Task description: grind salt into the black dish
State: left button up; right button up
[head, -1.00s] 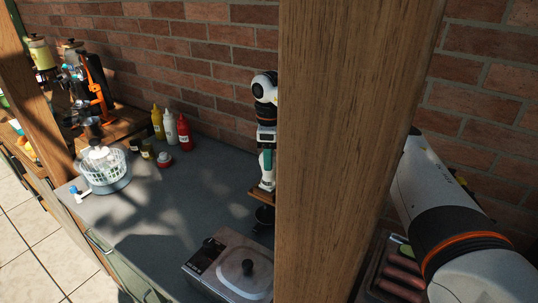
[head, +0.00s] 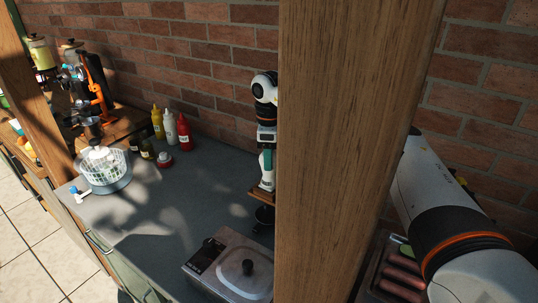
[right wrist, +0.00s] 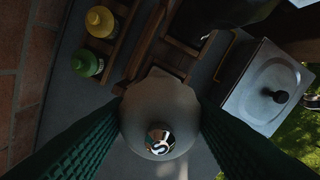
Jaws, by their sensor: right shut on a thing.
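My right gripper (head: 266,167) shows just left of the wooden post, above the grey counter. In the right wrist view its two green ribbed fingers close on both sides of a pale grey round grinder (right wrist: 158,105) with a shiny knob (right wrist: 160,141) on top. The post hides part of my right arm in the head view, and the grinder is hard to make out there. A small black dish (head: 265,215) stands below the gripper, partly cut off by the post. I cannot tell whether the grinder is directly over it. My left gripper is out of view.
A steel box with a black-knobbed lid (head: 222,262) stands in front of the dish. The wooden post (head: 340,150) blocks the view. Yellow, white and red bottles (head: 184,133) stand by the brick wall. A white basket (head: 100,170) is at the left. The counter middle is clear.

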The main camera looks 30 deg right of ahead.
dwell(0.4)
jog(key=o, duration=1)
jog(key=shift+c, duration=0.2)
jog(key=shift+r, duration=0.1)
jog(key=shift+r, duration=0.35)
notch_tip(320, 180, up, 11)
jog(key=b, duration=0.2)
